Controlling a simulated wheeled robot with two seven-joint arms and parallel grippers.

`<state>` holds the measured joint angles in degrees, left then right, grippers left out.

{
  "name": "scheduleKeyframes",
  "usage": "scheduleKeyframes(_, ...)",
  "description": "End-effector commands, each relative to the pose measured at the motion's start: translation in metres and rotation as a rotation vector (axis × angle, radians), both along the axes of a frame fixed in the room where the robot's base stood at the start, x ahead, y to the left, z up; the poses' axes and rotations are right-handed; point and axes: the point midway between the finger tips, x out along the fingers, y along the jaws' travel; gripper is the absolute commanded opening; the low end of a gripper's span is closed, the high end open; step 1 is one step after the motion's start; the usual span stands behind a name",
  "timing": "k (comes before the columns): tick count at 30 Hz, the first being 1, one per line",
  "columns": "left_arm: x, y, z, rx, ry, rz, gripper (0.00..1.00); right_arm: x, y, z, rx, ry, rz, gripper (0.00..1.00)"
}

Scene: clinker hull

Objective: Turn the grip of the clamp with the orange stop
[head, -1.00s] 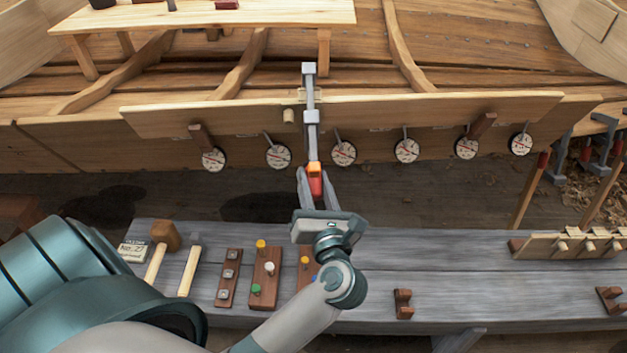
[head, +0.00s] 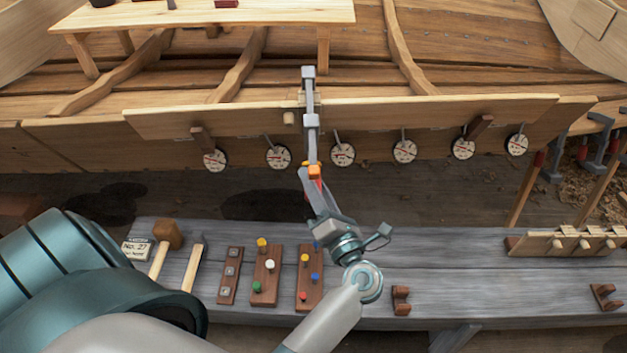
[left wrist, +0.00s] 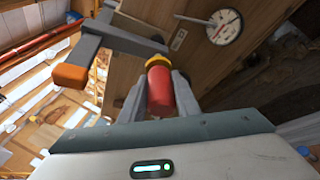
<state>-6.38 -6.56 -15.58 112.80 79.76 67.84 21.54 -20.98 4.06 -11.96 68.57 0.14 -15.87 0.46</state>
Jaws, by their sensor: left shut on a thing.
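The clamp (head: 311,122) is a grey bar clamp set on the hull's edge plank, with an orange stop (head: 315,171) near its lower end. The orange stop also shows in the left wrist view (left wrist: 70,76). My left gripper (head: 312,188) is below the clamp, with its fingers on either side of the red grip (left wrist: 160,91). In the left wrist view the fingers (left wrist: 160,98) are shut on the red grip, which has a yellow collar (left wrist: 158,63) at its far end. In the head view the fingers mostly hide the grip. My right gripper is not in view.
Several round dials (head: 343,154) hang along the plank (head: 380,115) on both sides of the clamp. A grey bench (head: 450,270) in front holds a mallet (head: 167,236), peg boards (head: 266,275) and a wooden rack (head: 520,245). More clamps (head: 600,140) stand at the right.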

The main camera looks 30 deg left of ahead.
Motion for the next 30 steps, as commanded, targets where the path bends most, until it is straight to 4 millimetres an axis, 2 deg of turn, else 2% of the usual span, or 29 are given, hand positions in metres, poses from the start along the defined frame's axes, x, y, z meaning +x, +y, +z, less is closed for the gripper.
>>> scheduleKeyframes(9,0.0006,-0.0002,-0.0004,0.093,0.071,0.047,0.07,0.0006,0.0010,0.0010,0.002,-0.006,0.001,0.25)
scheduleKeyframes(22,0.0006,0.0000,0.0001,0.106,0.079,0.052,0.07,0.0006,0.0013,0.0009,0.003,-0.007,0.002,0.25)
scheduleKeyframes(23,0.0006,0.0000,0.0001,0.106,0.079,0.052,0.31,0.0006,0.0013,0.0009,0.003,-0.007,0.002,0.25)
scheduleKeyframes(25,0.0006,0.0000,0.0001,0.106,0.078,0.052,0.48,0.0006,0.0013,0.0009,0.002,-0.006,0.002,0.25)
scheduleKeyframes(30,0.0005,0.0000,0.0000,0.105,0.078,0.053,0.48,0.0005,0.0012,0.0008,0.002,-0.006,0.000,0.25)
